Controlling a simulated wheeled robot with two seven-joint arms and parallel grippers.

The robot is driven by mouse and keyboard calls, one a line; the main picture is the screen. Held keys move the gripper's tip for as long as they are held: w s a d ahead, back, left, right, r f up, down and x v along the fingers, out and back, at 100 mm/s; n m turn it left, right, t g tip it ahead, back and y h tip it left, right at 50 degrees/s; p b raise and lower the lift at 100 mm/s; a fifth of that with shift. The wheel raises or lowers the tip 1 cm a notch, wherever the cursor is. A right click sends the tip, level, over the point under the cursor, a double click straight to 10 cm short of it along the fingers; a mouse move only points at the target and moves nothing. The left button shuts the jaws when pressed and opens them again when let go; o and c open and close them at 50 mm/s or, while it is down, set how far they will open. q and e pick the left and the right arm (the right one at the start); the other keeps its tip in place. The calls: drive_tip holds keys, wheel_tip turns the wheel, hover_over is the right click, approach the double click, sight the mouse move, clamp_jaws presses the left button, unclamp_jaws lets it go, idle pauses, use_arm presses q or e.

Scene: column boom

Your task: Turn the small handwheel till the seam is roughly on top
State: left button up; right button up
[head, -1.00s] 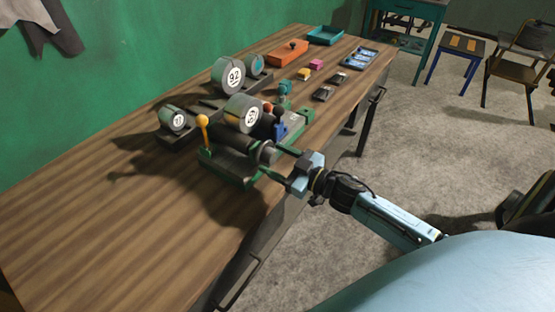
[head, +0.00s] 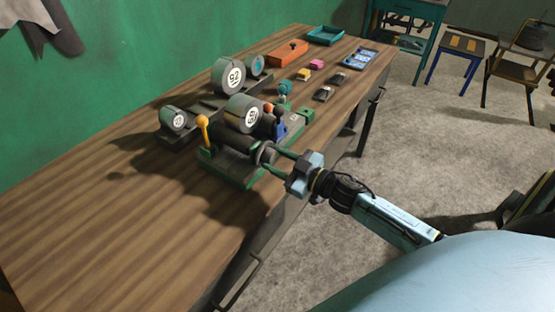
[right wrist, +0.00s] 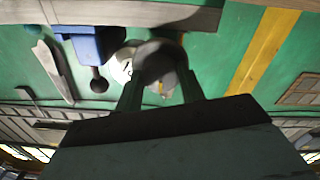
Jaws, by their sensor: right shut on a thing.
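The small handwheel (head: 265,152) is a dark grey round part at the near end of the green-based roller machine (head: 228,172). My right gripper (head: 271,158) has its green fingers shut around it. In the right wrist view the dark round end of the handwheel (right wrist: 160,62) sits between the two fingers, which hide its sides. A grey drum with a white numbered label (head: 243,114) rests above the roller beside it. I cannot make out the seam. My left gripper is not in view.
A yellow-knobbed lever (head: 203,122) and a blue part (head: 280,130) stand close to the handwheel. More labelled drums (head: 229,77) rest on grey supports behind. An orange box (head: 288,53) and a teal tray (head: 325,36) lie farther back. The left of the wooden bench is clear.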

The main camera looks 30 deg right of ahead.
drive_tip(key=n, duration=0.9)
drive_tip(key=shift+n, duration=0.3)
drive_tip(key=n+b, duration=0.1)
drive_tip(key=n, duration=0.4)
drive_tip(key=n+b, duration=0.1)
drive_tip(key=n, duration=0.4)
drive_tip(key=shift+n, duration=0.3)
drive_tip(key=o, duration=1)
drive_tip(key=shift+s, duration=0.1)
